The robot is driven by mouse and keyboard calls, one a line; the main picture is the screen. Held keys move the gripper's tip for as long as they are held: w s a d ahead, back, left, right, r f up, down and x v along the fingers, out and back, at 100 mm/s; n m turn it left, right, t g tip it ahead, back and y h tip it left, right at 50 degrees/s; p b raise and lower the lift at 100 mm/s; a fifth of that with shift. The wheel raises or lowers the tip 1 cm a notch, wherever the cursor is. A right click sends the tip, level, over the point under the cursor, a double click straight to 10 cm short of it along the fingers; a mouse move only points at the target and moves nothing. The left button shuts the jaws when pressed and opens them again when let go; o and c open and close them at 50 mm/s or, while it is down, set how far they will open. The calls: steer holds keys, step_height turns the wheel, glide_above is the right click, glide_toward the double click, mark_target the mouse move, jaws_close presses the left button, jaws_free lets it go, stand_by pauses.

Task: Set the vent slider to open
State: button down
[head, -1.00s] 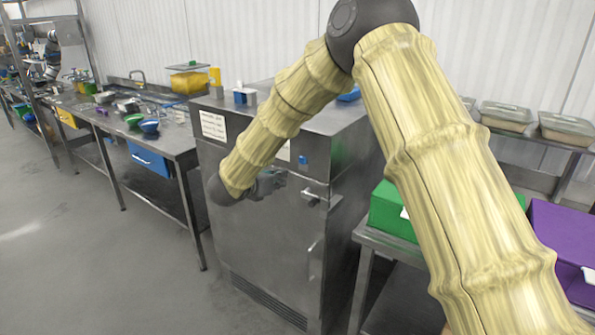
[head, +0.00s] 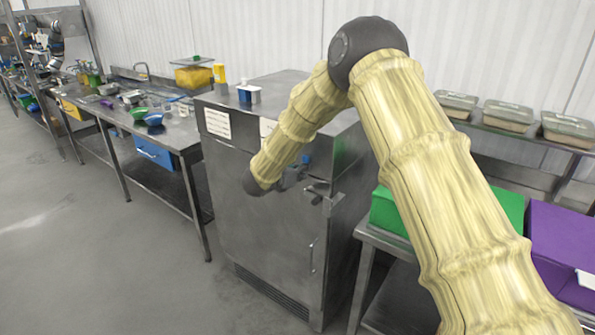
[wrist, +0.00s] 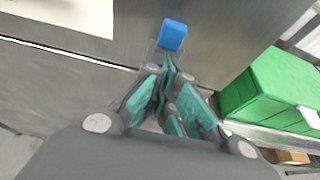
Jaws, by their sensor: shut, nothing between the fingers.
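The vent slider's small blue knob (head: 305,158) is on the upper front of the steel cabinet (head: 265,225), near its right edge. In the wrist view the blue knob (wrist: 172,35) lies just beyond my fingertips, at the top centre. My gripper (wrist: 168,68) has teal finger pads that come together at the tips, with nothing between them. In the head view my gripper (head: 294,176) is close to the cabinet front, just below and left of the knob. I cannot tell whether it touches the knob. Slider markings are not readable.
A door latch (head: 316,192) juts out just below and right of the gripper. White labels (head: 217,123) are on the cabinet front. A green box (head: 390,212) and a purple box (head: 562,245) stand on the right bench. The floor in front of the cabinet is clear.

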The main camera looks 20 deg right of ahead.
mark_target(305, 157)
steer(key=shift+r, duration=0.1)
stand_by(0.3)
step_height(305, 157, up, 5)
steer(key=b, duration=0.4)
steer(key=shift+r, duration=0.95)
